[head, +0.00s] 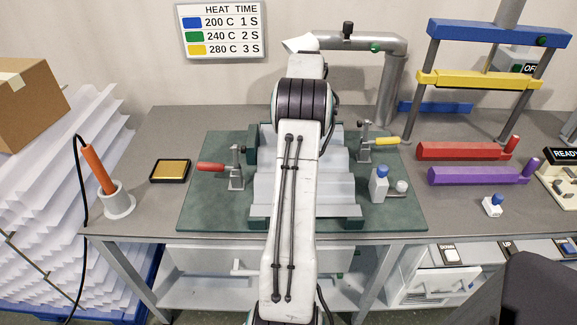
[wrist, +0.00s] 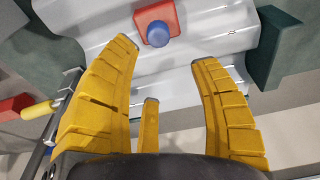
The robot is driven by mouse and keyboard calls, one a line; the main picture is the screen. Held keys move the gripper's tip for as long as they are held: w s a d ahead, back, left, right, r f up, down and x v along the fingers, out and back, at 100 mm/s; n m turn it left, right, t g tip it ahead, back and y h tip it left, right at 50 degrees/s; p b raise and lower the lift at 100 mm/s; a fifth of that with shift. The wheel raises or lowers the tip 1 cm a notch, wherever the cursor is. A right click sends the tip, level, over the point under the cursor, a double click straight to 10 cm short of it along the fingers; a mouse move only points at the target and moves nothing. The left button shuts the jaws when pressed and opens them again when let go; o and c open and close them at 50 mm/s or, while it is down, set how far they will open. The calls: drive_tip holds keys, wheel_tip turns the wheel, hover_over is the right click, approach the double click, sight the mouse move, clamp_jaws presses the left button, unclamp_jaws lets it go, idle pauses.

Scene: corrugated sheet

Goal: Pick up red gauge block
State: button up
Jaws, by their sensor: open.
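A red gauge block (wrist: 170,12) with a round blue knob (wrist: 157,34) sits on the pale corrugated sheet (wrist: 215,42), at the top of the wrist view. Its upper edge is close to the frame's top. My gripper (wrist: 166,52) is open, with its yellow fingers spread wide and nothing between them. The block lies ahead of the fingertips, roughly in line with the gap between them. In the head view, my arm covers the middle of the sheet (head: 335,190), and I see neither that block nor my gripper's fingers there.
Clamps with a red handle (head: 211,167) and a yellow handle (head: 387,141) flank the sheet on a green mat (head: 210,210). A pale block with a blue knob (head: 379,187) stands to the right. Red (head: 460,151) and purple (head: 475,175) bars lie farther right.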

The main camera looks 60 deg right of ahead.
drive_tip(key=shift+a, duration=0.3)
drive_tip(key=shift+s+a+f, duration=0.1)
drive_tip(key=shift+s, duration=0.05)
drive_tip(key=shift+f+p, duration=0.25)
drive_tip(key=shift+p, duration=0.05)
drive_tip(key=shift+f+p, duration=0.45)
drive_tip(key=shift+f, duration=0.35)
wheel_tip(320, 180, down, 2)
drive_tip(key=p, duration=0.3)
drive_tip(key=shift+f, duration=0.2)
drive_tip(key=shift+f+p, duration=1.1)
drive_tip(key=shift+f, duration=0.25)
drive_tip(key=shift+c, duration=0.3)
clamp_jaws()
